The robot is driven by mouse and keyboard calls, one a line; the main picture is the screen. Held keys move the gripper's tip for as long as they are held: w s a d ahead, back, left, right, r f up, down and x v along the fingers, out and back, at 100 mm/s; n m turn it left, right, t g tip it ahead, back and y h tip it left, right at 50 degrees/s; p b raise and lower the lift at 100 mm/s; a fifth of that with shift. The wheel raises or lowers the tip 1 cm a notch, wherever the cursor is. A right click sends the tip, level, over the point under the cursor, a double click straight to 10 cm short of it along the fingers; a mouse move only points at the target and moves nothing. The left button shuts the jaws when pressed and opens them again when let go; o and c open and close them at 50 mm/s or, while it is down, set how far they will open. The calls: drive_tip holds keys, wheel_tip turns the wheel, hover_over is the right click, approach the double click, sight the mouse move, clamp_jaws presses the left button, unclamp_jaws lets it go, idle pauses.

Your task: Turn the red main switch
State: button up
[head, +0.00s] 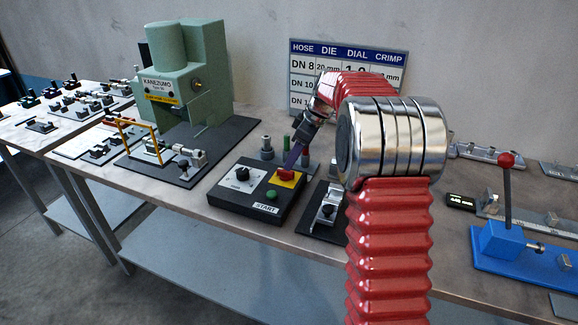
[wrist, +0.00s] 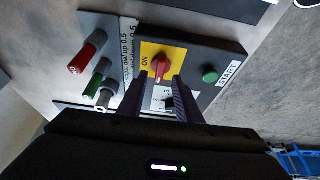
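The red main switch (head: 287,173) is a small red knob on a yellow plate (head: 283,183), set in the top of a dark control box (head: 245,210). In the wrist view the red knob (wrist: 161,67) shows upright in the picture, beside the word ON on the yellow plate (wrist: 177,54). My gripper (head: 294,160) is right at the switch, reaching down from above. In the wrist view the two dark fingers of my gripper (wrist: 160,79) stand apart, one at each side of the knob's near end. A gap shows between them; I see no clear contact with the knob.
The box also carries a green START button (head: 272,196) and a white dial (head: 241,176). Coloured cylinders (wrist: 88,52) stand behind it. A green crimping machine (head: 187,75) stands left, a clamp fixture (head: 328,208) right, and a blue lever press (head: 507,240) farther right.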

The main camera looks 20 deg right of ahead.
drive_tip(key=v, duration=0.8)
drive_tip(key=shift+r, duration=0.35)
drive_tip(key=s+f+m+h, duration=0.1)
drive_tip(key=s+f+m, duration=0.4)
drive_tip(key=s+m, duration=0.15)
drive_tip(key=s+a+m, duration=0.1)
drive_tip(key=s+a, duration=0.5)
drive_tip(key=s, duration=0.3)
drive_tip(key=s+a+r+t+h, duration=0.1)
drive_tip(key=s+a, duration=0.5)
drive_tip(key=s, duration=0.3)
drive_tip(key=s+a+r+m+t+h, duration=0.1)
drive_tip(key=s+a, duration=0.5)
drive_tip(key=s, duration=0.3)
drive_tip(key=shift+s+a+m, duration=0.3)
drive_tip(key=shift+a+m, duration=0.05)
